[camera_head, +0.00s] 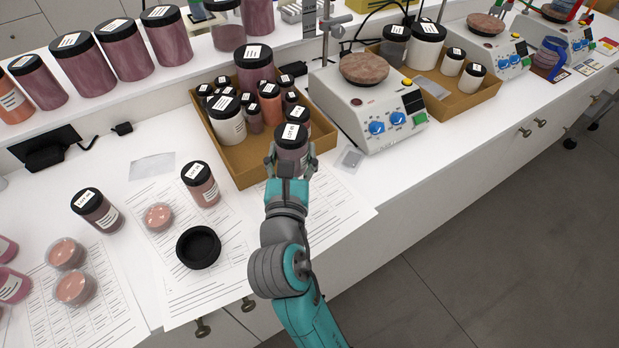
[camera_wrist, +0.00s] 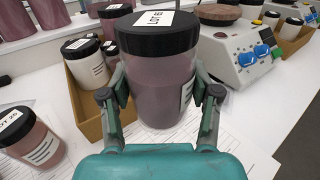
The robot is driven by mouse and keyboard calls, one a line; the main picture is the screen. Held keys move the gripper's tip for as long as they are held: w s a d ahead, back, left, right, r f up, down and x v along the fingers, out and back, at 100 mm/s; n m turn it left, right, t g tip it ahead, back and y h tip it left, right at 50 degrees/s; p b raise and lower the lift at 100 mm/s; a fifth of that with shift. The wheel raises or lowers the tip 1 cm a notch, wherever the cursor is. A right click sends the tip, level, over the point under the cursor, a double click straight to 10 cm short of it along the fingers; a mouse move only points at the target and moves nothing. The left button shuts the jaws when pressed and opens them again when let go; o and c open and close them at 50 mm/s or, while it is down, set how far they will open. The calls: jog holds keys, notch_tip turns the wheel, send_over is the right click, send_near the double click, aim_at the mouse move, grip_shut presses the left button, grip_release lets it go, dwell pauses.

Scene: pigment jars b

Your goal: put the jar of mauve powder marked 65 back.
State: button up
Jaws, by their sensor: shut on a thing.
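My gripper (camera_head: 291,158) is shut on a jar (camera_head: 291,137) of mauve powder with a black lid. In the wrist view the jar (camera_wrist: 160,82) stands upright between the two fingers of my gripper (camera_wrist: 160,97). The lid label begins with "LOT"; its number is not clear to me. The jar is at the front right corner of a cardboard tray (camera_head: 238,168) crowded with jars. I cannot tell whether its base touches anything.
A hotplate stirrer (camera_head: 372,115) stands right of the tray. Left are two pinkish jars (camera_head: 203,188) (camera_head: 97,212), an upturned black lid (camera_head: 198,247) and small dishes (camera_head: 158,216) on printed sheets. Large mauve jars (camera_head: 167,38) line the back shelf.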

jog(key=f, duration=0.5)
jog(key=shift+w+d+f, duration=0.1)
jog(key=shift+d+f, duration=0.05)
jog(key=shift+d, duration=0.05)
jog(key=shift+f, duration=2.25)
jog(key=shift+f, duration=0.15)
jog(key=o, duration=1.3)
jog(key=shift+a, duration=0.1)
jog(key=s, duration=1.2)
